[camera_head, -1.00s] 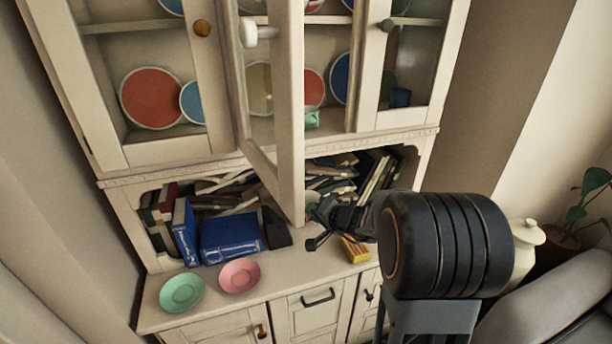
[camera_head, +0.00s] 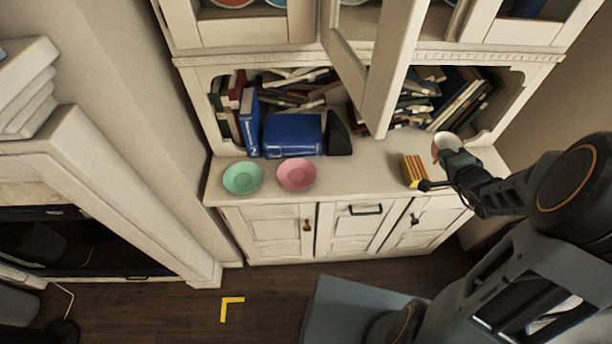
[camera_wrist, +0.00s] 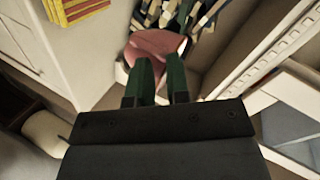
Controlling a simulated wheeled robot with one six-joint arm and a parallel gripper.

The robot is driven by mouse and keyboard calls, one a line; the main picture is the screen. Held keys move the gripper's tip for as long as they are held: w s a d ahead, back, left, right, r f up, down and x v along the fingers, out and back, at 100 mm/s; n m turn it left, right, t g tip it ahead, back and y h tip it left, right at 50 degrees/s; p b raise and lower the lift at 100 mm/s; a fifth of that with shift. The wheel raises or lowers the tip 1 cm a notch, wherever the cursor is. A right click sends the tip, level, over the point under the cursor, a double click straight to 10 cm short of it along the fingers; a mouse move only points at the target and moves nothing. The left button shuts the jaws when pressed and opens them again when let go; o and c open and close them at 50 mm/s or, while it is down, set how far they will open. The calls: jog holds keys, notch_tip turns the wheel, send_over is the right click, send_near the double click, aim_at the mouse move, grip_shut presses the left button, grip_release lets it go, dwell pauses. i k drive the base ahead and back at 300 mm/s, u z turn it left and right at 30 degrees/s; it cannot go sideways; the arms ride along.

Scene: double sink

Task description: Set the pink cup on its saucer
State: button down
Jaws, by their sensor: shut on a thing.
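The pink cup (camera_head: 443,142) is in my gripper (camera_head: 447,158), at the right end of the counter beyond the yellow box. It looks pale in the head view, with a reddish patch. In the wrist view the cup (camera_wrist: 155,42) is pink, and the dark green fingers of my gripper (camera_wrist: 158,82) are shut on it. The fingers cover part of it. The pink saucer (camera_head: 296,174) lies empty on the counter, well to the left of my gripper. Whether the cup touches the counter is hard to tell.
A green saucer (camera_head: 242,178) lies just left of the pink one. A yellow box (camera_head: 414,170) stands between my gripper and the saucers. An open cabinet door (camera_head: 372,75) juts out above the counter. Blue books (camera_head: 292,134) stand behind the saucers. The counter between pink saucer and box is clear.

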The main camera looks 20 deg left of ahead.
aim_at(296, 180)
jog(key=z, duration=0.05)
jog(key=k, duration=1.3)
jog(key=u, duration=1)
jog(key=i, duration=1)
jog(key=u, duration=0.05)
